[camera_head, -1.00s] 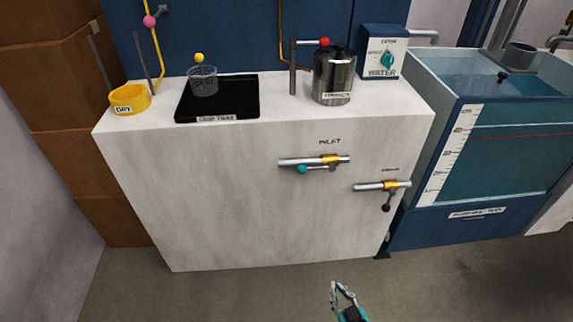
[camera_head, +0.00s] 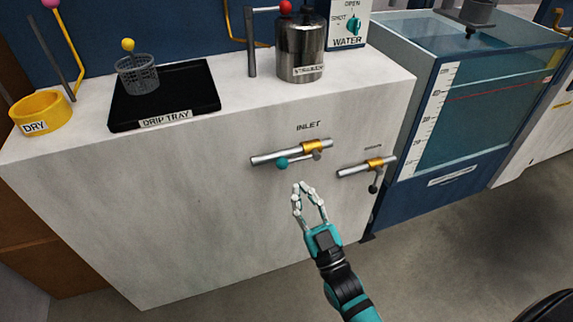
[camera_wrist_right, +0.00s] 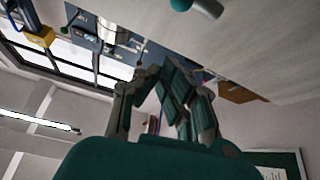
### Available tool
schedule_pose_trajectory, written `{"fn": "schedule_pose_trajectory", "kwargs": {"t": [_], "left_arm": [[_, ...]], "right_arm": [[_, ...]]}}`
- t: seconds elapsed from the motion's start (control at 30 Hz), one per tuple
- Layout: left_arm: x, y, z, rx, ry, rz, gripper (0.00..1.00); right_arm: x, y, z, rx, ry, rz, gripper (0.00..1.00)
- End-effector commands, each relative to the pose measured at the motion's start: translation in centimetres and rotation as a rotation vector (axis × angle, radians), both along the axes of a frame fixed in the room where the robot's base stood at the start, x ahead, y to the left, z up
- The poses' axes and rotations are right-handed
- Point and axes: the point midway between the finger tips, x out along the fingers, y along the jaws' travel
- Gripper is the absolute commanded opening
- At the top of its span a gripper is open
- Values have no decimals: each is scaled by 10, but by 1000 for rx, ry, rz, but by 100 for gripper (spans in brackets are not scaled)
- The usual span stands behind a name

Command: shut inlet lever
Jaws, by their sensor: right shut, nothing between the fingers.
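The inlet valve (camera_head: 291,152) is a short grey pipe with a brass middle on the front of the white bench, under the word INLET. Its lever lies about along the pipe, just below it, with a teal knob (camera_head: 281,163) at its left end. The teal knob also shows at the top of the right wrist view (camera_wrist_right: 181,5). My right gripper (camera_head: 304,187) is below the knob and a little to its right, apart from it. Its fingertips are together and hold nothing. My left gripper is not in view.
A second valve (camera_head: 367,167) with a dark knob hanging down is to the right on the same bench face. On the bench top stand a yellow DRY ring (camera_head: 40,118), a black drip tray (camera_head: 190,92) and a steel pot (camera_head: 300,45). A water tank (camera_head: 480,110) stands at the right.

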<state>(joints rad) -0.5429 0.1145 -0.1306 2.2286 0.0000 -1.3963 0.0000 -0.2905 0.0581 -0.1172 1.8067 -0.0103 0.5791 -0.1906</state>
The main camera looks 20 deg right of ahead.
Motion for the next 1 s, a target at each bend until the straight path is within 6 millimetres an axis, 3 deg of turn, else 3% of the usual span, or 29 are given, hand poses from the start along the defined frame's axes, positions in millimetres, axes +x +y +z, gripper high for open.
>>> {"fn": "schedule_pose_trajectory", "kwargs": {"t": [0.17,0.57,0.6,0.7,1.0], "left_arm": [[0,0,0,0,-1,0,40],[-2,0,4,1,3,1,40],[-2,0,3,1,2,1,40],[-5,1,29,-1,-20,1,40],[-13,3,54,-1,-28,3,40]], "right_arm": [[14,2,8,1,-3,0,0],[86,13,50,1,-4,0,0],[89,12,44,-1,3,0,0],[90,9,27,-1,5,0,0],[94,6,10,0,2,1,0]]}}
